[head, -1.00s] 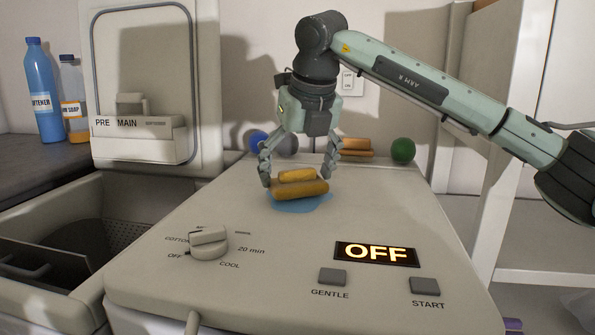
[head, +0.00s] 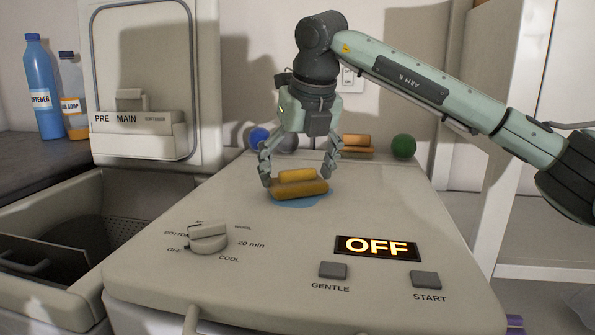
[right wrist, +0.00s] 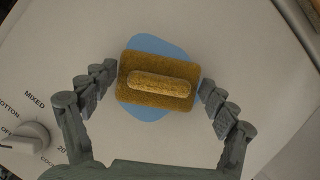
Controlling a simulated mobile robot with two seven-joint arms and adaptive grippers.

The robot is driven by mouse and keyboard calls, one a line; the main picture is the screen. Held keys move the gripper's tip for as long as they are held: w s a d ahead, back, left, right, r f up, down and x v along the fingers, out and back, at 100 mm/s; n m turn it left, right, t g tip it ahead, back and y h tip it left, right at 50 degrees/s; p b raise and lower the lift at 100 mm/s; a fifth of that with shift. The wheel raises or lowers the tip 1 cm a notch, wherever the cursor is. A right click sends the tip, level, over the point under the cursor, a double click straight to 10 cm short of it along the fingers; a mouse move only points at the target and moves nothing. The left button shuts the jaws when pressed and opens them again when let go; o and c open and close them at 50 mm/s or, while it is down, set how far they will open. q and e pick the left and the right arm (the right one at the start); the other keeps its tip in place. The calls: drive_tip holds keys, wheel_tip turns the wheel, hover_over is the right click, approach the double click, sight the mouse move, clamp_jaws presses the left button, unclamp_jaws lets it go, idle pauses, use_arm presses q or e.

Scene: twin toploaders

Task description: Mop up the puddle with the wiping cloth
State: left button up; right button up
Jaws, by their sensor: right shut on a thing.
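The wiping cloth (head: 301,190) is a yellow-brown pad with a raised ridge along its top. It lies flat on the blue puddle (head: 308,203) on the washer top; the puddle shows around its edges. In the right wrist view the cloth (right wrist: 135,92) covers the middle of the puddle (right wrist: 150,45), which shows above and below it. My left gripper is out of view.
A dial (head: 208,238), an OFF display (head: 377,248), and GENTLE (head: 333,270) and START (head: 426,279) buttons are near the front. At the back are a blue ball (head: 258,137), a brown block (head: 357,143) and a green ball (head: 403,146). An open tub (head: 60,215) is left.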

sight(321, 178)
drive_tip(key=shift+d+f, duration=0.1)
drive_tip(key=shift+f, duration=0.05)
drive_tip(key=shift+s+d+b, duration=0.1)
drive_tip(key=shift+d+b, duration=0.25)
drive_tip(key=shift+d, duration=0.2)
drive_tip(key=shift+s+d+b, duration=0.2)
drive_tip(key=shift+d+b, duration=0.1)
drive_tip(key=shift+d, duration=0.6)
drive_tip(key=shift+s+d+b, duration=0.2)
drive_tip(key=shift+d+b, duration=0.1)
drive_tip(key=shift+d, duration=0.6)
drive_tip(key=shift+w+a+p, duration=0.25)
drive_tip(key=shift+w+p, duration=0.25)
drive_tip(key=shift+w, duration=0.05)
drive_tip(key=shift+w+a+r+p, duration=0.1)
drive_tip(key=shift+w+a+p, duration=0.1)
drive_tip(key=shift+w+p, duration=0.35)
drive_tip(key=shift+w+a+r+p, duration=0.1)
drive_tip(key=shift+w+a+p, duration=0.2)
drive_tip(key=shift+w, duration=0.45)
drive_tip(key=shift+w+f+p, duration=0.2)
drive_tip(key=shift+w+p, duration=0.1)
drive_tip(key=shift+w, duration=0.25)
drive_tip(key=shift+a, duration=0.1)
